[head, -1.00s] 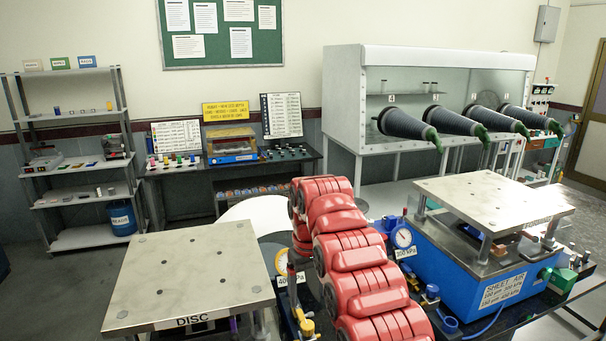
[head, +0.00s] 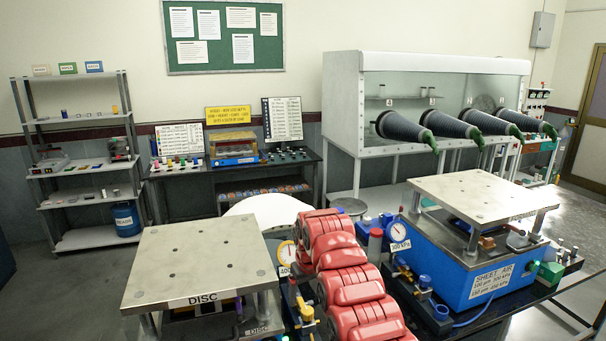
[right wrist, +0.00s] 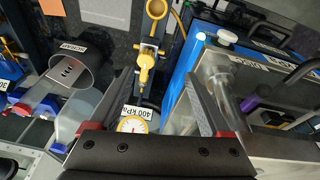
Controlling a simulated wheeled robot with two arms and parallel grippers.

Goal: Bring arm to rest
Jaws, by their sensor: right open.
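My right arm (head: 345,270), red and segmented, rises from the bottom of the head view in the gap between two press stations. Its gripper is hidden there behind the arm. In the right wrist view my right gripper (right wrist: 162,88) is open, with its two fingers apart and no object held between them. A yellow valve fitting (right wrist: 147,68) shows beyond the fingers, and a dial gauge (right wrist: 132,126) labelled 400 kPa shows close to the palm. My left arm and gripper are not in view.
A steel-topped station labelled DISC (head: 200,262) stands left of the arm. A blue station labelled SHEET AIR (head: 455,270) stands right. A glovebox (head: 440,65) with dark sleeves, a shelf rack (head: 85,160) and a back bench (head: 235,168) lie farther off. Open floor shows at left.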

